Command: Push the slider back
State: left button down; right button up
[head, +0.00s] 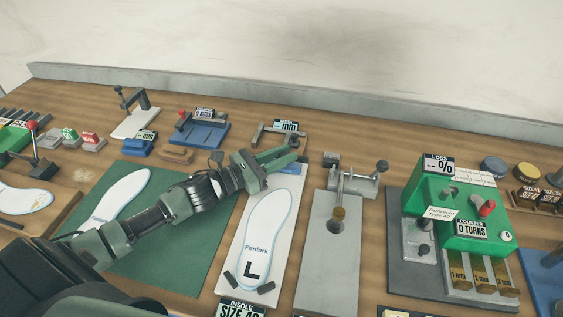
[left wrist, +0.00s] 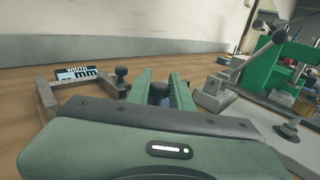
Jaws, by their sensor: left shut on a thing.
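My left gripper (head: 290,149) reaches over the far end of the white insole board (head: 233,262). In the left wrist view its two green fingers (left wrist: 161,85) are shut around a dark round knob (left wrist: 159,93), which looks like the slider's knob. What the knob sits on is hidden behind my gripper. A grey width gauge with an "mm" display (head: 286,127) stands just beyond; in the left wrist view its frame (left wrist: 47,100) and a second dark knob (left wrist: 121,76) show left of the fingers. A white insole (head: 262,235) lies on the board. My right gripper is out of view.
Right of the board stands a grey fixture (head: 318,265) with a post, then a green counter machine (head: 430,195). A green mat (head: 185,255) with another insole (head: 124,193) lies under my left arm. Blue and white tools stand at the back, before a grey wall ledge (head: 200,93).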

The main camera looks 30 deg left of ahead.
pick_arm(q)
jog(key=c, duration=1.3)
grip_release()
jog(key=shift+w+a+r, duration=0.1)
jog(key=shift+w+r, duration=0.05)
jog(key=shift+w, duration=0.1)
jog(key=v, duration=0.2)
jog(key=b+v, duration=0.1)
jog(key=v, duration=0.3)
jog(key=shift+f, duration=0.25)
jog(key=shift+b+v, duration=0.3)
jog(key=shift+v, duration=0.6)
jog(key=shift+r, duration=0.1)
